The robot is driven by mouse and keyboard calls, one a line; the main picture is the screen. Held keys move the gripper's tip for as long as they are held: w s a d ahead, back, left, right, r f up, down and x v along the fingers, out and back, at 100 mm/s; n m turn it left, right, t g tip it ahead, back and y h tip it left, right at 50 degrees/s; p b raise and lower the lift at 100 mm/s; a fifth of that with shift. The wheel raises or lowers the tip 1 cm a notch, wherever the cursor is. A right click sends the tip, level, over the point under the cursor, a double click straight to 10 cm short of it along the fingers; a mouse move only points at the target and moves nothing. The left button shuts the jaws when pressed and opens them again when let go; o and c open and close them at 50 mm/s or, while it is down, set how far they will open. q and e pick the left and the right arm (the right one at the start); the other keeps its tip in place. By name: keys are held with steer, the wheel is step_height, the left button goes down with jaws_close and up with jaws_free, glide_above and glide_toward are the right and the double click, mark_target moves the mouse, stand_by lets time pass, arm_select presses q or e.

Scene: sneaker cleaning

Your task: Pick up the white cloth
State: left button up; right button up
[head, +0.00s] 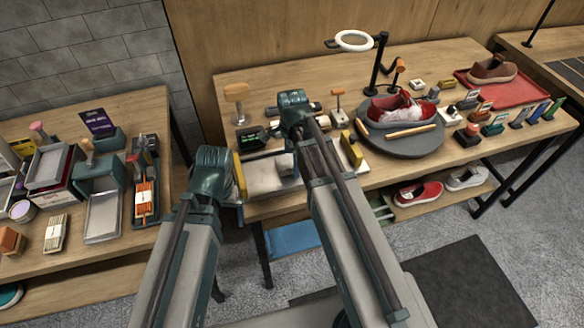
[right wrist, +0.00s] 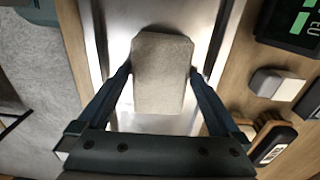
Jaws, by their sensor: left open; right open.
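The white cloth (right wrist: 162,72) shows in the right wrist view as a pale, folded, rounded block lying on a shiny metal tray (right wrist: 125,22). My right gripper (right wrist: 162,76) is open, with one finger on each side of the cloth, their tips very close to its edges. I cannot tell whether they touch it. In the head view the tray (head: 262,177) lies at the table's front left, and my right arm hides much of that area. My left gripper (head: 226,176) is open beside the tray's left end; its fingertips are mostly hidden.
A round grey turntable (head: 408,143) with a red and white shoe (head: 396,110) stands right of my right arm. In the right wrist view, a dark display (right wrist: 290,22), a pale block (right wrist: 276,84) and a brush (right wrist: 274,146) lie right of the tray. A side table at left is crowded.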

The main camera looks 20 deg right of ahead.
steer(key=c, duration=1.2)
arm_select(q)
steer(key=shift+r, duration=0.15)
arm_select(e)
steer(key=shift+r, duration=0.15)
steer(key=shift+c, duration=0.2)
